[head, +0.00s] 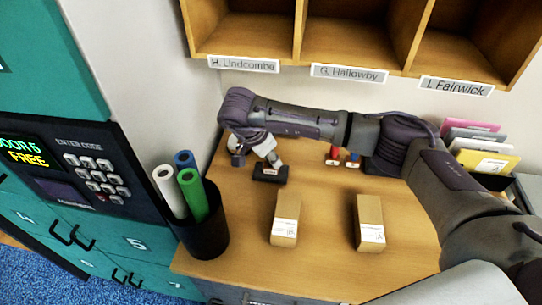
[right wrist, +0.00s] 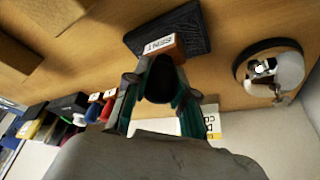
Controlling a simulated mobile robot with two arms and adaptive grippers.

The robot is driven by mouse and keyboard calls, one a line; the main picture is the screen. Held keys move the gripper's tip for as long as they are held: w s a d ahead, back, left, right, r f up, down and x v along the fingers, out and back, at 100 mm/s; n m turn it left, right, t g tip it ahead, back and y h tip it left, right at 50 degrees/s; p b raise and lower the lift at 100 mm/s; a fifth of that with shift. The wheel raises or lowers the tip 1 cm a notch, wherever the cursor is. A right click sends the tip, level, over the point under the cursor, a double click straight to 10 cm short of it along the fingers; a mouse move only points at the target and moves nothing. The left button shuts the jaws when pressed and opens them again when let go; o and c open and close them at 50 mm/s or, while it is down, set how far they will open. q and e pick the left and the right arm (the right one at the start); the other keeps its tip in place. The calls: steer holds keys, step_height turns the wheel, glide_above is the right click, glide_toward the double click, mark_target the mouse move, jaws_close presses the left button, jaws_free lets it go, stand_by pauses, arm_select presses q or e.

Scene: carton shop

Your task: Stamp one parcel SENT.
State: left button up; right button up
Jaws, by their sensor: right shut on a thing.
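My right gripper (head: 268,155) is at the back left of the wooden counter. In the right wrist view its fingers (right wrist: 160,85) are shut on the dark handle of a stamp (right wrist: 161,47), a brown block labelled SENT. The stamp is at the edge of a black ink pad (right wrist: 190,30), also in the head view (head: 262,176); I cannot tell whether they touch. Two brown parcels with white labels, a left one (head: 287,208) and a right one (head: 368,209), lie apart on the counter in front. My left gripper is not in view.
Red (head: 334,153) and blue (head: 352,159) stamps stand behind my right arm. A black bin (head: 205,235) of paper rolls stands left of the parcels. Coloured folders (head: 485,158) are at right, pigeonholes (head: 330,40) above. The counter between the parcels is clear.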

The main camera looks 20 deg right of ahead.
steer(key=shift+w+r+p, duration=0.1)
steer(key=shift+r+p, duration=1.3)
steer(key=shift+r, duration=2)
